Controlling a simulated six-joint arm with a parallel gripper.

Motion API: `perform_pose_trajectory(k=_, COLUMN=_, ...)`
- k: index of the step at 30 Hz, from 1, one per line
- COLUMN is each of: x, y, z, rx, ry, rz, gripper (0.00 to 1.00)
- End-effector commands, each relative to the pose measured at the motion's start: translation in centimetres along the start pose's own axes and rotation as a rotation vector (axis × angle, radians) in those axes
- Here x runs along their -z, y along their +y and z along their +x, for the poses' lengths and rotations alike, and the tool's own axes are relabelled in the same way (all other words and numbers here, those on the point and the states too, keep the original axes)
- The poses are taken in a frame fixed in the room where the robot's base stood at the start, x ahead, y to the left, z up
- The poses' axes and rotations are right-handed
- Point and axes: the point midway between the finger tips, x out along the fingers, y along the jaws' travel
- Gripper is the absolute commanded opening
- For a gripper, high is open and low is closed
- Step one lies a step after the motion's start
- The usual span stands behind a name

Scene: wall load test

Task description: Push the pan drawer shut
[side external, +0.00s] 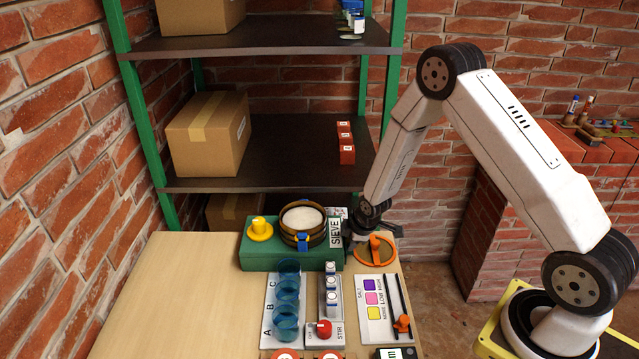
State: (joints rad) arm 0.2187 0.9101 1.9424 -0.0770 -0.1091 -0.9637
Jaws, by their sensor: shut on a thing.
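A green box (262,252) stands on the wooden table and carries a round sieve (302,222) with pale material in it and a "SIEVE" sign (335,232). I cannot pick out the pan drawer clearly; the box's right side is partly hidden by my gripper. My gripper (352,241) is low at the right end of the green box, just right of the sign. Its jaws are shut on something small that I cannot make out. Whether it touches the drawer cannot be told.
An orange round piece with a raised handle (376,250) lies right beside my gripper. A yellow knob (260,229) sits on the box's left. In front are blue cups (287,305), white-capped jars (331,283) and a salt card (373,312). The table's left is clear.

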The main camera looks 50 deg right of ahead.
Motion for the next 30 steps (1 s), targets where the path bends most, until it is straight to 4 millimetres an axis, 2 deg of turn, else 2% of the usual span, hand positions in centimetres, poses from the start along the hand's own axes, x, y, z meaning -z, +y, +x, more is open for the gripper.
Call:
perform_pose_trajectory(k=1, x=0.4, y=0.5, z=-0.1, rx=-0.012, ry=0.007, rz=0.002, gripper=0.00)
perform_pose_trajectory(k=9, x=0.9, y=0.5, z=0.1, rx=-0.012, ry=0.008, rz=0.001, gripper=0.00)
perform_pose_trajectory(k=30, x=1.4, y=0.4, z=0.1, rx=-0.013, ry=0.011, rz=-0.003, gripper=0.00)
